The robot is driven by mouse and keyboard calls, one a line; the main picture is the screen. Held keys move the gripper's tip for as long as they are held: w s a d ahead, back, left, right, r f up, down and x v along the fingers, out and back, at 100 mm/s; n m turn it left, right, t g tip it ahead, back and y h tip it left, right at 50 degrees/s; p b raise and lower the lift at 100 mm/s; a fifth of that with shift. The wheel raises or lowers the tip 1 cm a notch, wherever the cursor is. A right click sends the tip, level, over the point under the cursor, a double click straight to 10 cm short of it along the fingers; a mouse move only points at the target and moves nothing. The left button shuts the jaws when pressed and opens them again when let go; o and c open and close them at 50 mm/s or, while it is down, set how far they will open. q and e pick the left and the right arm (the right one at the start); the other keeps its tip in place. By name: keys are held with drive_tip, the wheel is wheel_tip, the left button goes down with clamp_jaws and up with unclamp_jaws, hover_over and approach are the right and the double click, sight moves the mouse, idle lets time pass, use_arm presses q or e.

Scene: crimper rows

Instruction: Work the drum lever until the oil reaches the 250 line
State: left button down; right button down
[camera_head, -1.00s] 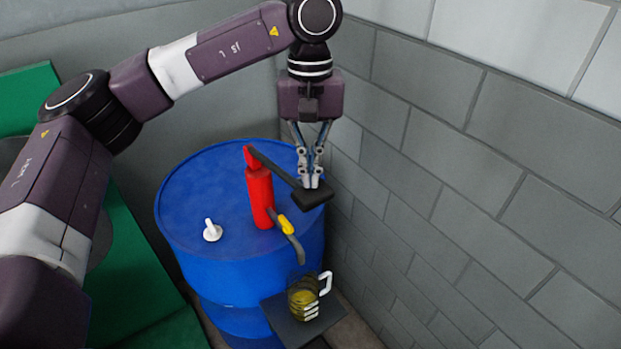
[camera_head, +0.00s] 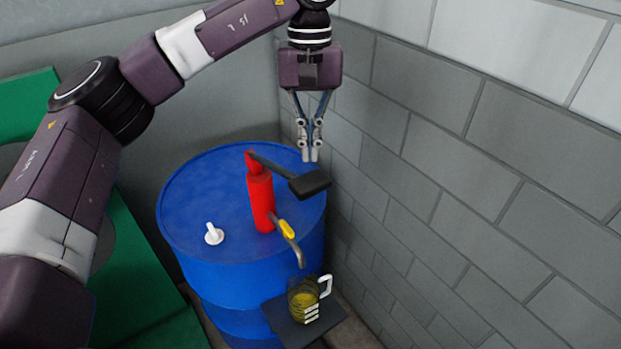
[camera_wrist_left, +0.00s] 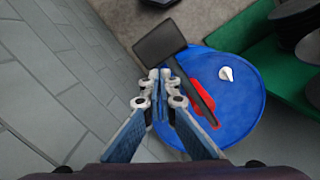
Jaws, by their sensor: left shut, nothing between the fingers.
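The red hand pump (camera_head: 261,200) stands upright on the blue drum (camera_head: 190,205). Its black lever (camera_head: 309,183) reaches right from the pump's top and ends in a wide flat pad; the lever also shows in the left wrist view (camera_wrist_left: 160,42). My left gripper (camera_head: 310,160) is shut and empty, fingers down, just above and behind the pad with a small gap. The curved spout (camera_head: 297,252) with a yellow part points down over a clear jug (camera_head: 303,300) with a white handle. Yellow oil lies in the jug beside white marks; I cannot read the 250 line. My right gripper is out of view.
The jug stands on a dark plate (camera_head: 330,325) beside the drum. A white cap (camera_head: 213,234) sits on the drum top. A grey block wall (camera_head: 450,160) stands close on the right. Green surfaces (camera_head: 140,290) lie at the left.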

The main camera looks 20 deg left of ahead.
use_arm(q)
wheel_tip(320, 180, up, 8)
drive_tip(key=shift+w+r, duration=0.15)
drive_tip(key=shift+w, duration=0.2)
idle(1.3)
